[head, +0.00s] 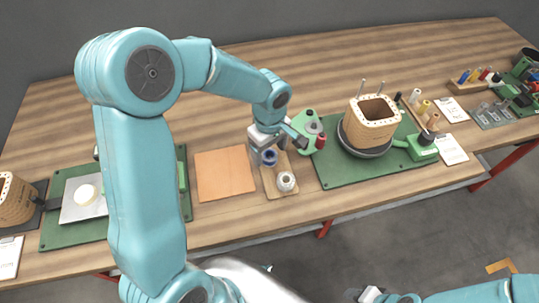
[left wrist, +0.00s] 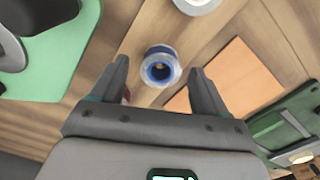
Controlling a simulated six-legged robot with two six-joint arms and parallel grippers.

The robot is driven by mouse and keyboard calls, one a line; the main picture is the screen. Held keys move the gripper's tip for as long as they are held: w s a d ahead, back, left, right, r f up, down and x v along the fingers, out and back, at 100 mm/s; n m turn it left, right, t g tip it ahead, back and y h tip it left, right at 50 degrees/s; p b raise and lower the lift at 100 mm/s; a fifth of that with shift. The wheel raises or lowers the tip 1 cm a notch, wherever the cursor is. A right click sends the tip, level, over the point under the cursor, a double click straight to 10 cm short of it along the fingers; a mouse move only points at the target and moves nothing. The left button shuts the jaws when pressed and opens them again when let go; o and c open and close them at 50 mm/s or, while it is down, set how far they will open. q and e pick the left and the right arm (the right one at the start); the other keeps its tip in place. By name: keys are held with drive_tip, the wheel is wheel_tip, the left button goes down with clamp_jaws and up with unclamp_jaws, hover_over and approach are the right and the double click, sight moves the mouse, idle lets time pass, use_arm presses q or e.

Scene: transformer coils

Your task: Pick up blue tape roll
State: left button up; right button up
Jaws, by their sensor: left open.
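The blue tape roll (head: 269,157) stands on a small wooden board (head: 270,184) near the middle of the table. My left gripper (head: 277,146) is at the roll, pointing down, with its fingers spread. In the left wrist view the roll (left wrist: 162,51) shows its blue inner ring and lies between the two fingertips of the open gripper (left wrist: 160,68). Gaps show on both sides, so the fingers do not seem to touch it. My right gripper (head: 370,295) is low at the bottom edge, partly cut off; its jaws are unclear.
A white roll (head: 286,181) stands on the same board, close in front. An orange mat (head: 224,174) lies to the left. To the right are a green device with a red spool (head: 320,141) and a wooden coil (head: 370,125) on a green mat (head: 335,177).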

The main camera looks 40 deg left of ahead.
use_arm(q)
drive_tip(key=shift+s+f, duration=0.1)
drive_tip(key=shift+f, duration=0.25)
drive_tip(key=c, duration=1.1)
wheel_tip(320, 180, up, 20)
drive_tip(key=shift+p, duration=0.45)
